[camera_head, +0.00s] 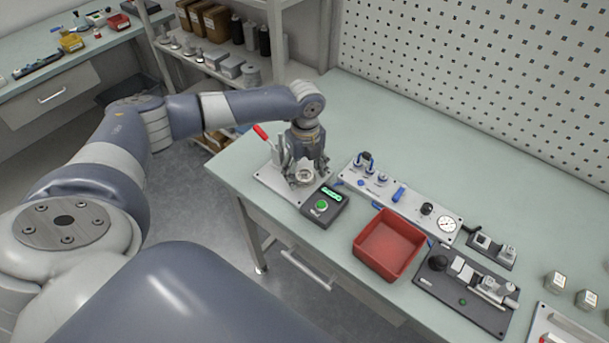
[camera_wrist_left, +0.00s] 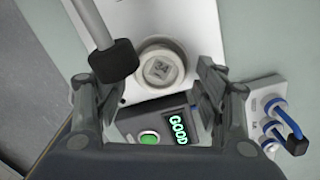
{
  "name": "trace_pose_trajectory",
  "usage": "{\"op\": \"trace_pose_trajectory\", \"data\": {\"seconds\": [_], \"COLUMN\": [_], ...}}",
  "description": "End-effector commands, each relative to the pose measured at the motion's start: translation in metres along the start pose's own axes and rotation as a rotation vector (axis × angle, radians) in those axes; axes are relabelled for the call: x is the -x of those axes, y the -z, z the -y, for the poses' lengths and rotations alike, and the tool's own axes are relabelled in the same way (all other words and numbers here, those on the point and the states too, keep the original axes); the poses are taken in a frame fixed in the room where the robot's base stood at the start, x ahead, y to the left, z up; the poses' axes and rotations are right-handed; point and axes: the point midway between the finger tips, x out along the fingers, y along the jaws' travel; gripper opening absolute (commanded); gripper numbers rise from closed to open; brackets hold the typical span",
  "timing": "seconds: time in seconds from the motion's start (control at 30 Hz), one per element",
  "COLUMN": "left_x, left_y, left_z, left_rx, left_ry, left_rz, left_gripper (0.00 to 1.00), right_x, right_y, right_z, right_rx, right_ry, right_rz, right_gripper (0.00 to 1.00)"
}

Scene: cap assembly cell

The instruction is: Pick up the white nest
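The white nest (camera_head: 304,177) is a round pale holder on the metal base plate of a fixture with a red-handled lever, at the table's left end. In the left wrist view the nest (camera_wrist_left: 143,70) shows from above, with a small square marked part in its middle. My left gripper (camera_head: 306,170) points down over it. Its two fingers stand wide apart, and it is open with nothing between the fingertips (camera_wrist_left: 155,100). The nest appears ahead of the fingertips, not gripped. My right gripper is in neither view.
A dark box with a green button (camera_head: 322,206) and a display reading GOOD (camera_wrist_left: 179,127) sits close beside the fixture. The lever's dark tip (camera_wrist_left: 113,62) is near one finger. A panel with blue connectors (camera_head: 398,196) and a red bin (camera_head: 388,245) lie to the right.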

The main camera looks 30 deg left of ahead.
Motion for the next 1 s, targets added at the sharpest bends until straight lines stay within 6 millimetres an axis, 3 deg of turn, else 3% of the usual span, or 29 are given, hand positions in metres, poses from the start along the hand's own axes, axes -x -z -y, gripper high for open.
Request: {"op": "trace_pose_trajectory", "data": {"seconds": [0.03, 0.2, 0.67, 0.93, 1.0], "left_x": [0.000, 0.001, 0.004, 0.036, 0.035], "left_y": [0.000, 0.000, 0.000, -0.001, 0.009], "left_z": [0.000, 0.000, 0.001, 0.001, -0.009], "left_rx": [0.000, 0.000, 0.000, -0.001, -0.003], "left_ry": [0.000, 0.000, 0.002, 0.005, 0.000], "left_rz": [0.000, 0.000, 0.000, 0.001, -0.002], "left_gripper": [0.54, 0.17, 0.13, 0.13, 0.13], "right_x": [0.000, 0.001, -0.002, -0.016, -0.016], "right_y": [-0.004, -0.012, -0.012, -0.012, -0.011], "right_z": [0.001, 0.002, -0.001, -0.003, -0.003], "right_rx": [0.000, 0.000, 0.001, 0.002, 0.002], "right_ry": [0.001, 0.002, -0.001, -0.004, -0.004], "right_rz": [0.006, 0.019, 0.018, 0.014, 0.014], "right_gripper": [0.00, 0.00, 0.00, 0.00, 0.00]}}
